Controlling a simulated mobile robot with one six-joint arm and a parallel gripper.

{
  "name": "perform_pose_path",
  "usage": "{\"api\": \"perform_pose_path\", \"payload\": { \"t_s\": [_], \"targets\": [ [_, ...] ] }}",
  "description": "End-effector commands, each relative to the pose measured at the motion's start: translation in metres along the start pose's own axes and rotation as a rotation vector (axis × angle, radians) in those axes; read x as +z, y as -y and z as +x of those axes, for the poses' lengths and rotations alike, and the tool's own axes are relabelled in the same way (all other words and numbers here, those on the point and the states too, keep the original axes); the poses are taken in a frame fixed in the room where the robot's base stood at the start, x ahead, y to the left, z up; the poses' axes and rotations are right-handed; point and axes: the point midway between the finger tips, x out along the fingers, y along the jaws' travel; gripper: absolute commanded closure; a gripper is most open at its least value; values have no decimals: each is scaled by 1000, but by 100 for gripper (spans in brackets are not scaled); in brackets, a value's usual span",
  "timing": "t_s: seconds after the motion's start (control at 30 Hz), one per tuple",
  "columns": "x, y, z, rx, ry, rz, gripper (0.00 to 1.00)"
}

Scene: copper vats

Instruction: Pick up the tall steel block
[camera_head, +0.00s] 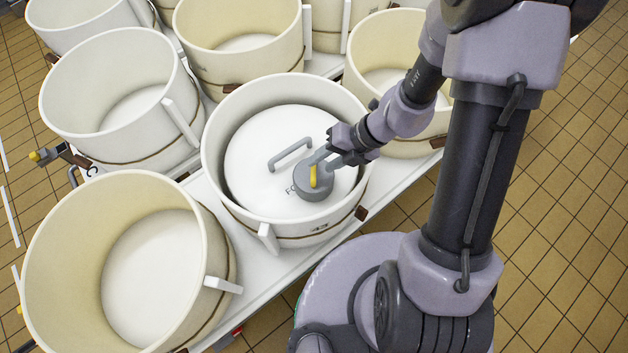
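I see no object that is clearly a tall steel block. A grey round metal piece (313,186) with a yellow part on top sits on, or just above, a white lid (260,150) inside the middle vat. It looks short and drum-like, with a grey bracket or handle at its upper right. My gripper (334,153) comes in from the right over the vat's rim, with its fingers at or right beside that bracket. The fingers are small and overlap the bracket, so I cannot tell whether they grip it. The lid has a grey bar handle (290,154).
The lidded vat (240,99) stands among several open, empty-looking vats, such as the front left one (60,260), on a white platform (250,290). Vat rims and upright handles stand close around my arm. Tiled floor (560,220) is clear at the right.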

Motion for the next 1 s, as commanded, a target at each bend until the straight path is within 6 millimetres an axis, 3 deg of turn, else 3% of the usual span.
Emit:
{"api": "perform_pose_path", "payload": {
  "t_s": [0.03,0.13,0.4,0.6,1.0],
  "targets": [
    [1,4,18,-1,-2,-4,63],
    [1,3,31,-1,-2,-3,63],
    [1,0,32,0,0,-2,65],
    [1,0,32,0,0,-2,100],
    [1,0,32,0,0,-2,100]
  ]
}}
